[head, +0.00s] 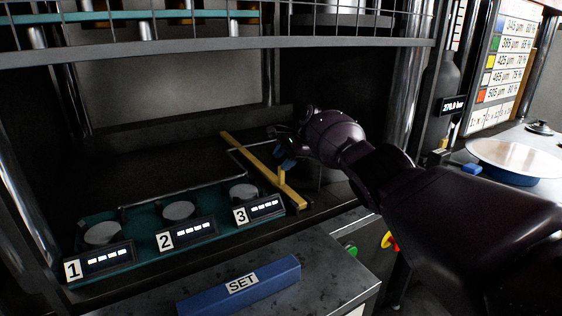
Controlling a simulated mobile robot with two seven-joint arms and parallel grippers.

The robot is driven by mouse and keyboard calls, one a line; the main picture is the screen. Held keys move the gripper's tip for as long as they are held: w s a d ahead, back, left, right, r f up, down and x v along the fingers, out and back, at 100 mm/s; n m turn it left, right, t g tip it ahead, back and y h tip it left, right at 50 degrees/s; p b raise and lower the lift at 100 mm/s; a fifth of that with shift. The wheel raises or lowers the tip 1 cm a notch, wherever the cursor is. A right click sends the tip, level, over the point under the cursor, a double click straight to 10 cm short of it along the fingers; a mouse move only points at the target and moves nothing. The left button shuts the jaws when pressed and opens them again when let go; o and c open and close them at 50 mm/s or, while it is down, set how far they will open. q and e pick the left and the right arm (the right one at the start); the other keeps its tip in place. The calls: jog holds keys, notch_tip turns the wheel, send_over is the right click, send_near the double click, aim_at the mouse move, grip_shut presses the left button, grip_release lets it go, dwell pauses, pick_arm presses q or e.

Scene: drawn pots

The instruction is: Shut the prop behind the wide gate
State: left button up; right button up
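A long yellow bar (246,155) with a short upright peg lies slantwise on the dark floor of the bay, to the right of the numbered tray. A thin pale rod runs beside it. My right gripper (285,155) is over or behind the bar's middle, near its peg; whether it touches is unclear. The gripper's fingers are small and dark, with a blue part, and their opening cannot be made out. A wide wire-mesh panel (350,20) spans the top of the bay. I cannot tell for sure which part is the prop or the gate. My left gripper is out of view.
A teal tray (140,262) with three round-topped pots and number plates 1, 2 and 3 stands left of the bar. A blue SET block (240,285) lies on the front ledge. A metal post (402,85) and a pale round plate (515,156) are at right.

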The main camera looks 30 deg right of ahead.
pick_arm(q)
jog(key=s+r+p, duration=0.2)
jog(key=p, duration=0.1)
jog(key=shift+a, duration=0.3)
pick_arm(e)
jog(key=v, duration=0.9)
jog(key=shift+r, duration=0.15)
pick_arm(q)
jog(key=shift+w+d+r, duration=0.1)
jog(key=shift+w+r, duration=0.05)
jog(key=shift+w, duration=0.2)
pick_arm(e)
jog(key=shift+s, duration=0.15)
